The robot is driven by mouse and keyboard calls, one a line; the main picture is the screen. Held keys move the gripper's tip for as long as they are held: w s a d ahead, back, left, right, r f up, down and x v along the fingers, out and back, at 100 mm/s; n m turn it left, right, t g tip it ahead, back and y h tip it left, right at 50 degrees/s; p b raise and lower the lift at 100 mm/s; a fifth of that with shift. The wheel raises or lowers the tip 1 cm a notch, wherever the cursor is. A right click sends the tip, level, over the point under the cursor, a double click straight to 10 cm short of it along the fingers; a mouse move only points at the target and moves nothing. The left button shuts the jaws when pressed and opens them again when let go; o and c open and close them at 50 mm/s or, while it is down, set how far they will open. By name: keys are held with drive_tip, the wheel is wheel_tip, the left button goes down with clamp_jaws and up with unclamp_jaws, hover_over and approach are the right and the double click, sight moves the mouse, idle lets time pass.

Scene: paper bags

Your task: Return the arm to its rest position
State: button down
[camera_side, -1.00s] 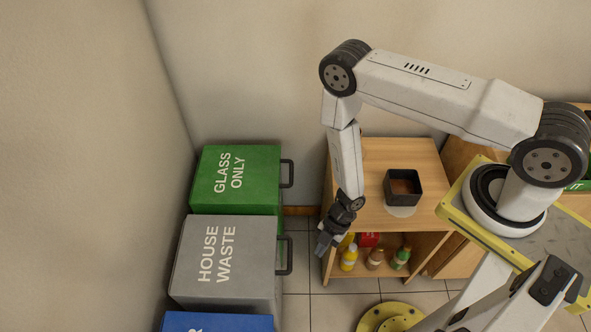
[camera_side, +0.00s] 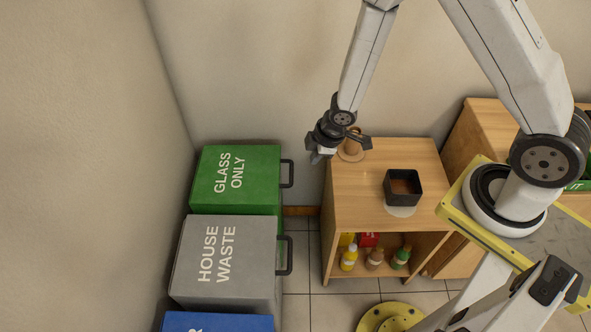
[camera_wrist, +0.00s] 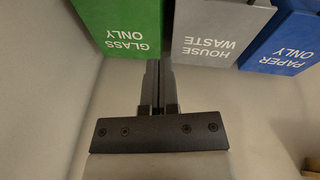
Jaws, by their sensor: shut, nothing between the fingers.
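My gripper (camera_side: 320,150) hangs in the air near the back left corner of the wooden cabinet, in the side view. In the wrist view my gripper (camera_wrist: 159,75) shows its two fingers together, with nothing between them. My arm is raised, with its elbow out of the top of the side view.
A green bin (camera_side: 236,180), a grey bin (camera_side: 222,262) and a blue bin (camera_side: 217,322) stand in a row at left. The wooden cabinet (camera_side: 345,205) bears a dark square box (camera_side: 403,188) and a brownish round item (camera_side: 352,148). Several bottles (camera_side: 375,259) stand on its lower shelf.

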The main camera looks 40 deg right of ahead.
drive_tip(key=s+d+r+m, duration=0.2)
drive_tip(key=s+r+m, duration=0.2)
drive_tip(key=r, duration=0.4)
drive_tip(key=s+d+r+m+h, duration=0.1)
drive_tip(key=s+d+r+m, duration=0.1)
drive_tip(key=s+r+m, duration=0.3)
drive_tip(key=shift+r+m+g, duration=0.3)
drive_tip(key=shift+r+m, duration=0.5)
drive_tip(key=shift+r, duration=1.4)
drive_tip(key=shift+s+d, duration=0.1)
